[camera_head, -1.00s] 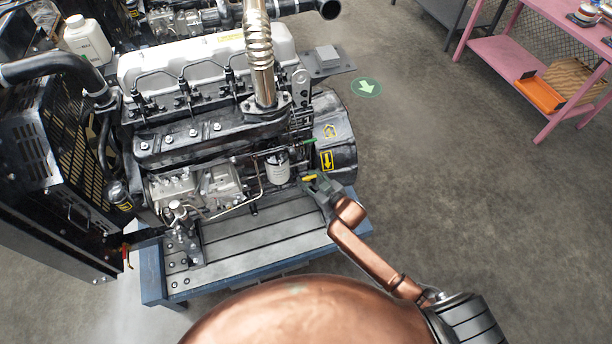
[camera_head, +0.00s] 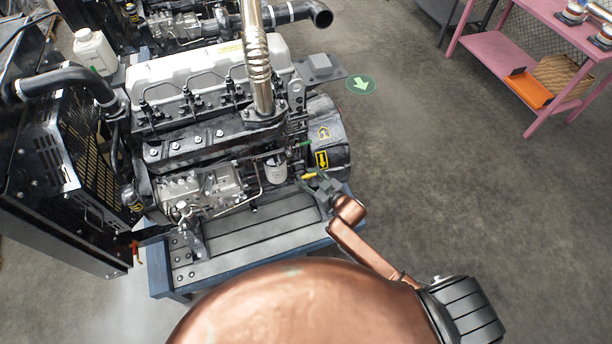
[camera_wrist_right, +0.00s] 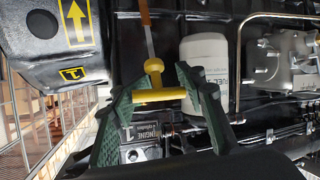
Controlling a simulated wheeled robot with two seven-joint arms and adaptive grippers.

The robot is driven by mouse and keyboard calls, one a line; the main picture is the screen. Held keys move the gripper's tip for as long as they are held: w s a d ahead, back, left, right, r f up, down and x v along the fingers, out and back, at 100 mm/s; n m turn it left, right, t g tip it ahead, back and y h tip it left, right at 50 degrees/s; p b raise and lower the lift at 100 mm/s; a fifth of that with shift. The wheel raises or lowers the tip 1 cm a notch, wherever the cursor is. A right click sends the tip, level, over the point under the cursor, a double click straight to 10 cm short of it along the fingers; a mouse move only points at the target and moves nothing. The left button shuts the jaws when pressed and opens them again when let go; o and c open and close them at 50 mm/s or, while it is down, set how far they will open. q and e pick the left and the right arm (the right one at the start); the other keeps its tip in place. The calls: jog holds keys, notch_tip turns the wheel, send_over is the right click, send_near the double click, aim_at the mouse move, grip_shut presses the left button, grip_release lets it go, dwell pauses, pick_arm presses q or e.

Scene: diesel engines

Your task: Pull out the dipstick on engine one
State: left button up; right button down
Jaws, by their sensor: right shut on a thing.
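The dipstick has a yellow T-shaped handle (camera_wrist_right: 155,90), seen in the right wrist view with a thin orange-brown strip running up from it. In the head view the yellow handle (camera_head: 308,176) is small, at the lower right side of engine one (camera_head: 215,130), beside the white filter (camera_head: 276,170). My right gripper (camera_wrist_right: 160,97) is shut on the handle, its green-padded fingers on either side. It also shows in the head view (camera_head: 316,181). I cannot tell how far the strip sits in its tube. My left gripper is not in view.
The engine stands on a blue-edged stand (camera_head: 240,264). A black radiator frame (camera_head: 65,165) is at its left, a second engine (camera_head: 175,25) behind. A pink shelf (camera_head: 500,60) stands at the upper right. The floor (camera_head: 450,190) right of the engine is clear.

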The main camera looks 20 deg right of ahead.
jog(key=shift+d, duration=0.3)
jog(key=c, duration=1.4)
grip_release()
jog(key=shift+f, duration=0.1)
jog(key=shift+c, duration=0.2)
jog(key=shift+a, duration=0.1)
jog(key=v, duration=1.2)
